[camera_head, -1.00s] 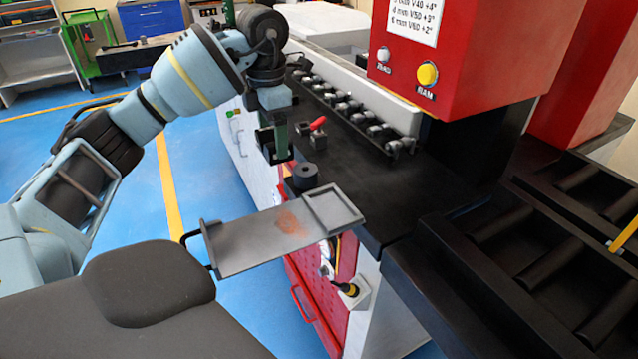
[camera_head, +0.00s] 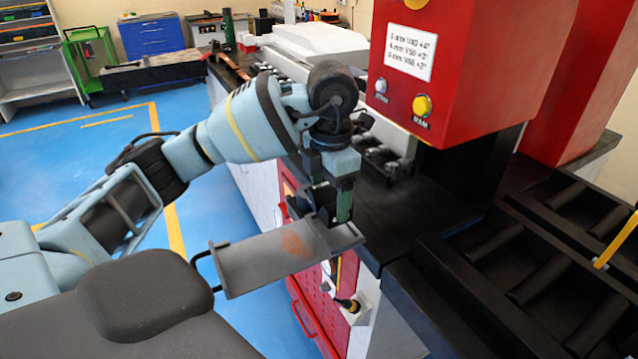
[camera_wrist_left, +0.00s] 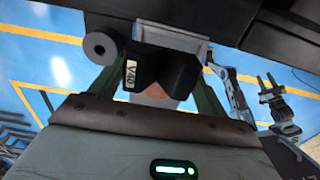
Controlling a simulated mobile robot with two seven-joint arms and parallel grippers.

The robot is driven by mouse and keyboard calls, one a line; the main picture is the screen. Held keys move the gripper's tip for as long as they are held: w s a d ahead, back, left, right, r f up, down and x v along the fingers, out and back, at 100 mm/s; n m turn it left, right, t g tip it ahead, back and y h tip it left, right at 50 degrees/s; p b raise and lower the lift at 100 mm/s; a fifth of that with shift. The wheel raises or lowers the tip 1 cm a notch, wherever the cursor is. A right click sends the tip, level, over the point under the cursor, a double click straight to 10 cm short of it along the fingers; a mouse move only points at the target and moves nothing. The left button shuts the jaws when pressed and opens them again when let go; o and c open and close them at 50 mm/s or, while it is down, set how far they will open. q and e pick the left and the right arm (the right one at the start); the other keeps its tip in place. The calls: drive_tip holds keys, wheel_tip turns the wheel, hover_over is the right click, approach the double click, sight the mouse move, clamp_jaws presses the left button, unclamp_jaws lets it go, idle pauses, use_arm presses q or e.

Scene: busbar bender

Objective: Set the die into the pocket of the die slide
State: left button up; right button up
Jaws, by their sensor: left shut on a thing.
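The die, a black block with a white V40 label (camera_wrist_left: 158,70), is between the green fingers of my left gripper (camera_wrist_left: 152,82) in the wrist view. In the head view my left gripper (camera_head: 333,205) points down over the right end of the grey die slide (camera_head: 235,266), where the framed pocket is. Whether the die touches the pocket floor I cannot tell.
The slide sticks out from the black bench top (camera_head: 410,215) and has a handle at its left end. A red machine head (camera_head: 455,75) stands above the bench. Dark roller trays (camera_head: 540,250) are at the right. A grey cylinder with a hole (camera_wrist_left: 98,45) shows in the wrist view.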

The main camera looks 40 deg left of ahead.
use_arm(q)
drive_tip(key=shift+d+r, duration=0.1)
drive_tip(key=shift+s+d, duration=0.1)
drive_tip(key=shift+d, duration=0.5)
drive_tip(key=shift+a+f, duration=0.1)
drive_tip(key=shift+f, duration=1.7)
use_arm(e)
drive_tip(key=shift+w+r, duration=0.45)
drive_tip(key=shift+w, duration=0.1)
use_arm(q)
drive_tip(key=shift+f, duration=0.15)
drive_tip(key=o, duration=1.8)
drive_tip(key=shift+f, duration=0.1)
use_arm(e)
drive_tip(key=shift+s, duration=0.1)
use_arm(q)
wheel_tip(320, 180, up, 12)
drive_tip(key=p, duration=0.1)
drive_tip(key=shift+p, duration=0.4)
use_arm(e)
drive_tip(key=shift+w+r+t, duration=0.3)
drive_tip(key=shift+w+r, duration=0.25)
drive_tip(key=shift+r, duration=0.3)
